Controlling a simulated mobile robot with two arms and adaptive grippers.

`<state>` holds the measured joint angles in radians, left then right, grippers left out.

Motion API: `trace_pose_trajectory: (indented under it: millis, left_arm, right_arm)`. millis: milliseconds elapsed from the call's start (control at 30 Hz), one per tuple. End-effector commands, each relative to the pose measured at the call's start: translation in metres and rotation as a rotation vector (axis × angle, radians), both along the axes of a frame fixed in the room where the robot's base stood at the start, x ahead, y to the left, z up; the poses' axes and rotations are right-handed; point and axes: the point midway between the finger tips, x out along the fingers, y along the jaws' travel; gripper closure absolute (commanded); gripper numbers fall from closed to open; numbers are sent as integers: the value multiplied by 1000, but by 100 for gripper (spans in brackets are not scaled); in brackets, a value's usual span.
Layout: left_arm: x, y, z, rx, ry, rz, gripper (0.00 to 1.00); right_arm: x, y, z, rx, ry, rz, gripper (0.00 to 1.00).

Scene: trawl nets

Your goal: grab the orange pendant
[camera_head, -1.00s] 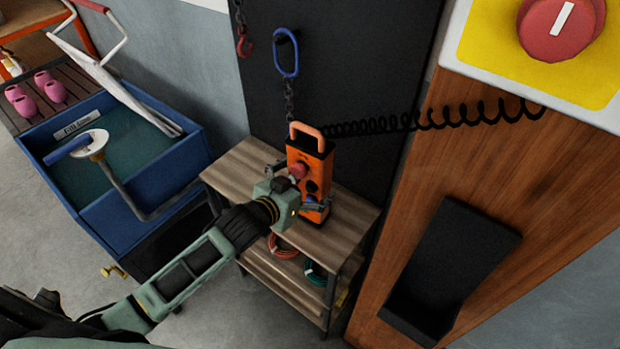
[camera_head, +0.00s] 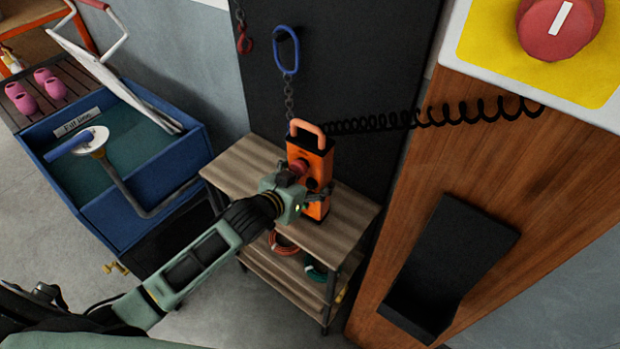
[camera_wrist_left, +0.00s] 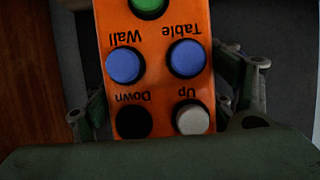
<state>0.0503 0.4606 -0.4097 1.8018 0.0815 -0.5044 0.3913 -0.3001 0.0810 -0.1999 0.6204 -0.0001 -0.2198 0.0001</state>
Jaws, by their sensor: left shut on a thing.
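The orange pendant (camera_head: 318,163) stands upright on the small wooden shelf (camera_head: 244,168), with its pale orange loop handle on top and a black coiled cord running right from it. My left gripper (camera_head: 311,194) is shut on the pendant's lower part, one finger on each side. In the left wrist view the pendant (camera_wrist_left: 155,38) fills the middle, upside down, with blue, green, black and white buttons labelled Wall, Table, Down and Up. The gripper (camera_wrist_left: 165,110) shows there with its fingers along both sides. My right gripper is not in view.
A blue tub (camera_head: 110,205) stands at left. Coiled hoses lie on the lower shelf.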

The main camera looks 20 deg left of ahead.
Motion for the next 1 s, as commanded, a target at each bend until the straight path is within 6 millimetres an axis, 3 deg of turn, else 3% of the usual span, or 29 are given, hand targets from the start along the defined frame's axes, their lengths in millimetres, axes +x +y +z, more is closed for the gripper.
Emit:
trace_pose_trajectory:
  millis: [300,667,967,1000]
  left_arm:
    - [1,-1,3,-1,-7,-1,76]
    - [1,-1,9,-2,-10,-1,76]
    - [2,-1,45,-2,-13,-3,76]
    - [-5,-7,47,-6,-9,-5,76]
  right_arm:
    - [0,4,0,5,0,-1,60]
    - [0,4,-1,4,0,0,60]
    - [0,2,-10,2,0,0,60]
    - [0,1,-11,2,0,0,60]
